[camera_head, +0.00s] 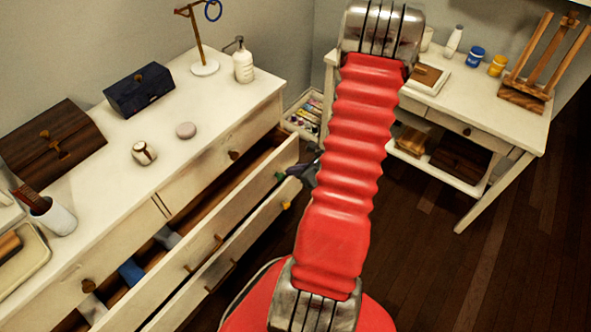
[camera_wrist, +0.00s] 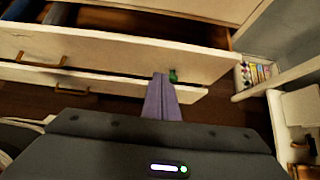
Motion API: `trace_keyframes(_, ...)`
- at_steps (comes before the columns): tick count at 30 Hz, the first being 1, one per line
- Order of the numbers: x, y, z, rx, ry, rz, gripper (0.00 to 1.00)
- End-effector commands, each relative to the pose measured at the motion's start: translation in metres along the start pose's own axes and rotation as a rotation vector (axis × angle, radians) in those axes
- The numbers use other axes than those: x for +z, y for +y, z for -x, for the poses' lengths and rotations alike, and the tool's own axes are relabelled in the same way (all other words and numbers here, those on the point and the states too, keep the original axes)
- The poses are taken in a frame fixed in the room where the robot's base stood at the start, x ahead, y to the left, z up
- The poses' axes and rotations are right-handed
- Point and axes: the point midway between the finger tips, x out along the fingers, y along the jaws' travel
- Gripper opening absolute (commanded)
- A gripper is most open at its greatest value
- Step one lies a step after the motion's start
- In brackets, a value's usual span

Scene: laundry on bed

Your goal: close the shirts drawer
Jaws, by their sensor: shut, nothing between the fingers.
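A white dresser (camera_head: 190,180) stands at the left with two drawers pulled out, one above the other. The upper open drawer (camera_head: 238,212) holds folded grey and blue cloth (camera_head: 131,271). Its front has a green tag (camera_head: 279,177) near the right end. I cannot read which one is for shirts. My gripper (camera_head: 303,172) is by the right end of the upper front, partly hidden by my red arm. In the wrist view its fingers (camera_wrist: 161,98) are shut and empty, beside the green tag (camera_wrist: 173,75); contact is unclear.
On the dresser top are a dark blue box (camera_head: 139,90), a wooden box (camera_head: 50,145), a white bottle (camera_head: 243,62) and a stand (camera_head: 203,66). A white desk (camera_head: 490,125) stands at the right. Dark floor (camera_head: 480,270) lies clear in front of it.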

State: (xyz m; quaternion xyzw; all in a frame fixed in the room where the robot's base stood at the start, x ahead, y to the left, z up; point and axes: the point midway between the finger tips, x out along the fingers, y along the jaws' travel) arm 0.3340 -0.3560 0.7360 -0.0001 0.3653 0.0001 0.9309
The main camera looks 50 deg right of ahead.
Motion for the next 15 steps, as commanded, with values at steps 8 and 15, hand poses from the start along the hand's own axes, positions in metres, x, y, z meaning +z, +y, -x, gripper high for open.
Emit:
trace_keyframes(8,0.000,0.001,-0.038,0.003,0.000,0.001,0.00)
trace_keyframes(15,0.000,0.001,-0.069,0.003,0.001,0.001,0.00)
